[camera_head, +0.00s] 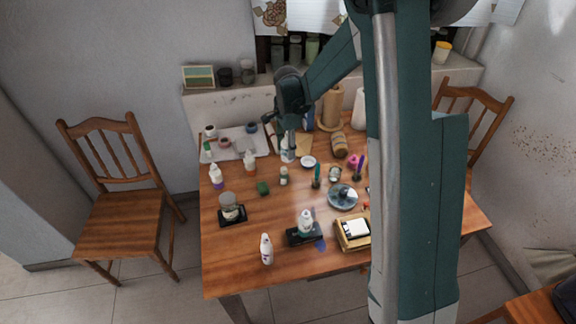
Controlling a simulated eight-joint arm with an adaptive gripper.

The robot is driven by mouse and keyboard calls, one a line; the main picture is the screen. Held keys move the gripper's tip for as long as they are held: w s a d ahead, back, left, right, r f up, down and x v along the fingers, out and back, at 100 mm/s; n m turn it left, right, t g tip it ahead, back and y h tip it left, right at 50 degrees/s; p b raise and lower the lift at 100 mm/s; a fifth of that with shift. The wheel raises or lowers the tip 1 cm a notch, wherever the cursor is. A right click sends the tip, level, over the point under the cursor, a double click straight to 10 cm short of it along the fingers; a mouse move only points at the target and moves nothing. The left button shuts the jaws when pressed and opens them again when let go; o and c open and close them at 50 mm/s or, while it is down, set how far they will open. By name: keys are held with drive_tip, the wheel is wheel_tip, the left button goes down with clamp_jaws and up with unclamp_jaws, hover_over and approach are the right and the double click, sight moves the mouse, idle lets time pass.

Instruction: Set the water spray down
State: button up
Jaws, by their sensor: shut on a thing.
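My gripper (290,138) points down over the back middle of the wooden table (240,278). It is shut on a small white bottle with a purplish label, which I take to be the water spray (287,155). The bottle looks upright, and its top is partly hidden by my fingers. I cannot tell whether its base touches the table or hangs just above it.
A white tray (262,146) lies left of the held bottle, with a small white dish (308,162) to its right. A green block (263,188) lies mid-left. The front-left tabletop has free room.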

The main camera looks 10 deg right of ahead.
drive_tip(key=shift+f, duration=2.05)
drive_tip(key=shift+f+b, duration=0.5)
drive_tip(key=shift+f, duration=1.4)
drive_tip(key=shift+f, duration=0.15)
drive_tip(key=o, duration=1)
drive_tip(key=shift+r, duration=0.2)
wheel_tip(320, 180, up, 12)
drive_tip(key=shift+w+p, duration=0.1)
drive_tip(key=shift+p, duration=0.7)
